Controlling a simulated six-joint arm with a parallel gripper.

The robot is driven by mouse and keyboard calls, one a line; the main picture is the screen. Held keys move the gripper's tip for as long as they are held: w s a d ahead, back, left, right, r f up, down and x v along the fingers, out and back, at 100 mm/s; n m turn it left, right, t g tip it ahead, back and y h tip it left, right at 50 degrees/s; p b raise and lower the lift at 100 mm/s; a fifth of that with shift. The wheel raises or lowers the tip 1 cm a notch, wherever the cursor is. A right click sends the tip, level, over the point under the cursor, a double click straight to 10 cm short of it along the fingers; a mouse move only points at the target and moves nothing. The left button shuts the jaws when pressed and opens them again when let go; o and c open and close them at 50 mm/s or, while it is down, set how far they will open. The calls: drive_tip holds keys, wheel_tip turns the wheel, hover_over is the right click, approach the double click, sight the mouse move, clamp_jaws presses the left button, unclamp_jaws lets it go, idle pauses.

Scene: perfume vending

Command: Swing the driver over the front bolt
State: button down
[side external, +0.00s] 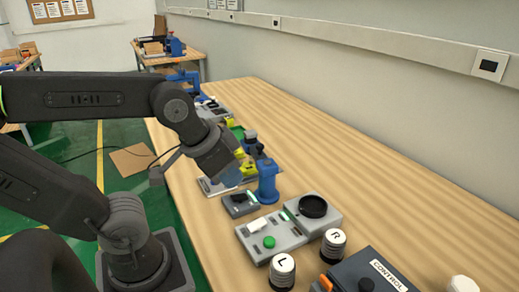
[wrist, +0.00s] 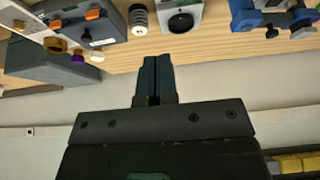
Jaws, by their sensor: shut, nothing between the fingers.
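My gripper (wrist: 157,62) is shut and empty in the wrist view, its two dark fingers side by side. In the side view my gripper (side external: 232,178) hangs over the row of devices, left of a blue upright fixture (side external: 268,182). I cannot tell from this view whether it touches anything. A blue fixture with dark knobs (wrist: 275,17) shows at the top right of the wrist view. I cannot pick out a driver or a front bolt with certainty; small parts near the gripper are partly hidden behind it.
A grey unit with a round black dish (side external: 313,207) and green button stands nearer the camera. Cylinders marked L (side external: 282,272) and R (side external: 333,246) and a dark CONTROL box (side external: 370,275) follow. The wooden table (side external: 400,190) is clear toward the wall.

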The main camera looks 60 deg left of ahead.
drive_tip(key=c, duration=1.7)
unclamp_jaws()
drive_tip(key=o, duration=0.6)
drive_tip(key=shift+n+g+y, duration=0.3)
drive_tip(key=shift+n+g, duration=0.1)
drive_tip(key=shift+g, duration=0.4)
drive_tip(key=w+a+r, duration=0.1)
drive_tip(key=w, duration=0.1)
drive_tip(key=w+a+r, duration=0.1)
drive_tip(key=w+a, duration=0.1)
drive_tip(key=w, duration=0.1)
drive_tip(key=w+a+r, duration=0.1)
drive_tip(key=w+r, duration=0.1)
drive_tip(key=shift+w+a, duration=0.2)
drive_tip(key=shift+a, duration=0.2)
drive_tip(key=shift+c, duration=0.2)
drive_tip(key=shift+o, duration=1.4)
drive_tip(key=w+a+r+g, duration=0.1)
drive_tip(key=w+a, duration=0.4)
drive_tip(key=shift+w+a+n+g, duration=0.15)
drive_tip(key=shift+a+n+g, duration=0.1)
drive_tip(key=shift+n+g, duration=0.05)
drive_tip(key=n+g, duration=0.1)
drive_tip(key=g, duration=0.1)
approach(260, 145)
drive_tip(key=f, duration=0.9)
drive_tip(key=shift+w+a+f, duration=0.15)
drive_tip(key=shift+a, duration=0.2)
clamp_jaws()
